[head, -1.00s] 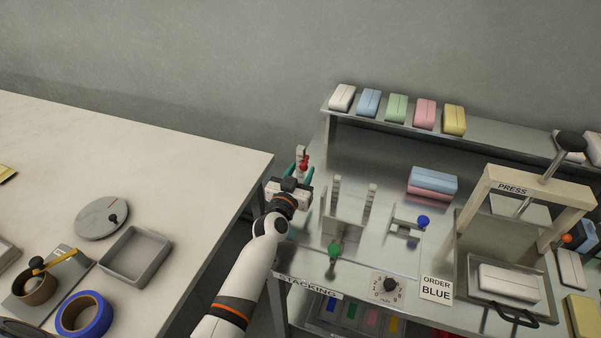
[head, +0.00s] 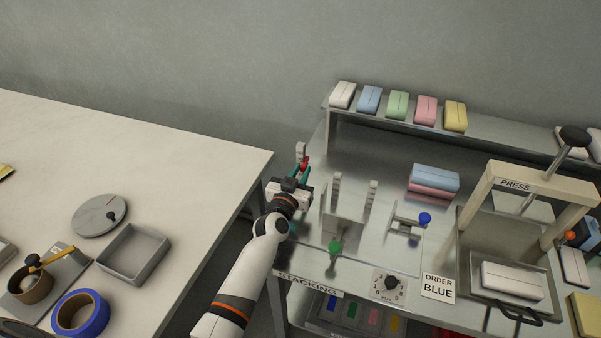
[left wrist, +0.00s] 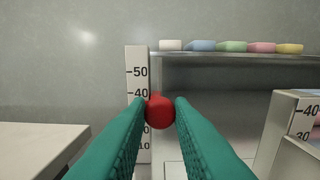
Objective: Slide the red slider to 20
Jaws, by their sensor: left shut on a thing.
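The red slider (head: 305,161) is a round red knob on an upright white scale post (head: 300,150) at the table's left back corner. In the left wrist view the red knob (left wrist: 160,111) stands in front of the scale (left wrist: 139,75), below the 40 mark, hiding the marks around 30. The 50, 40 and 10 marks show. My left gripper (head: 301,170) is shut on the knob, with a teal finger on each side of it. My right gripper is not in view.
Two more upright posts (head: 336,193) stand right of my gripper, near a green knob (head: 335,247) and a blue knob (head: 425,218). A shelf (head: 485,141) with coloured packs runs along the back. The press (head: 515,185) stands at the right.

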